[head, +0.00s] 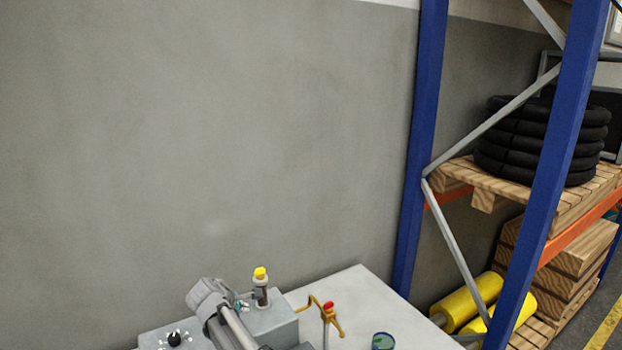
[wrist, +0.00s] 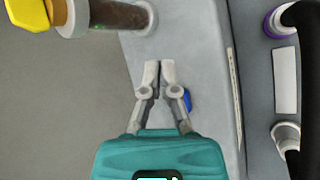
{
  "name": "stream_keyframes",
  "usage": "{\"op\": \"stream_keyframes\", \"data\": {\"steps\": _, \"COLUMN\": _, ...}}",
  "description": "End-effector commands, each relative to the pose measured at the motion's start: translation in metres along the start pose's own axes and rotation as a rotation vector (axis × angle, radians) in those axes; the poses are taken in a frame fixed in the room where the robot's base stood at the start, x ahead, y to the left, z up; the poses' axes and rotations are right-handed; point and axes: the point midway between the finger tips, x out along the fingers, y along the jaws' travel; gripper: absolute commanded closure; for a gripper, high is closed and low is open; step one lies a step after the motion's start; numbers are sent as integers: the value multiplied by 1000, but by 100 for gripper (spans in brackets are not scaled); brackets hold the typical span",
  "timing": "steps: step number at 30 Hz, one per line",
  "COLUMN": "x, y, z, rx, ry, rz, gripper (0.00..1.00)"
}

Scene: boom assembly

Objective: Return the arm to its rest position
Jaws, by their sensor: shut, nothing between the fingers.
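My gripper (wrist: 159,70) has a teal body and grey fingers. Its fingertips are together with nothing between them, over a light grey surface (wrist: 200,45) in the wrist view. A yellow-capped fitting with a brown cylindrical body (wrist: 118,14) lies beyond the fingertips at the upper left, apart from them. In the head view the yellow-capped fitting (head: 261,286) stands upright on a grey block at the bottom. Grey arm links of mine show just left of it, and the fingers cannot be made out there.
A grey bench (head: 365,290) carries a black knob (head: 174,339), a red-tipped brass fitting (head: 330,312) and a dark green round item (head: 383,341). A blue rack (head: 427,120) at right holds black coiled hoses (head: 540,140) and yellow cylinders (head: 470,300). The wall area is clear.

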Motion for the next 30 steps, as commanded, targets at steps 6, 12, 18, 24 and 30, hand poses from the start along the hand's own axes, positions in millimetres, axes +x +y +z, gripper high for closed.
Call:
{"op": "stream_keyframes", "data": {"steps": 6, "x": 33, "y": -38, "z": 68, "rx": 253, "ry": -2, "rz": -128, "gripper": 100}}
{"op": "stream_keyframes", "data": {"steps": 12, "x": 56, "y": -75, "z": 124, "rx": 497, "ry": -12, "rz": -246, "gripper": 100}}
{"op": "stream_keyframes", "data": {"steps": 18, "x": 71, "y": -116, "z": 174, "rx": 740, "ry": -32, "rz": -361, "gripper": 100}}
{"op": "stream_keyframes", "data": {"steps": 24, "x": 80, "y": -158, "z": 217, "rx": 982, "ry": -60, "rz": -474, "gripper": 100}}
{"op": "stream_keyframes", "data": {"steps": 30, "x": 82, "y": -200, "z": 255, "rx": 1222, "ry": -94, "rz": -585, "gripper": 100}}
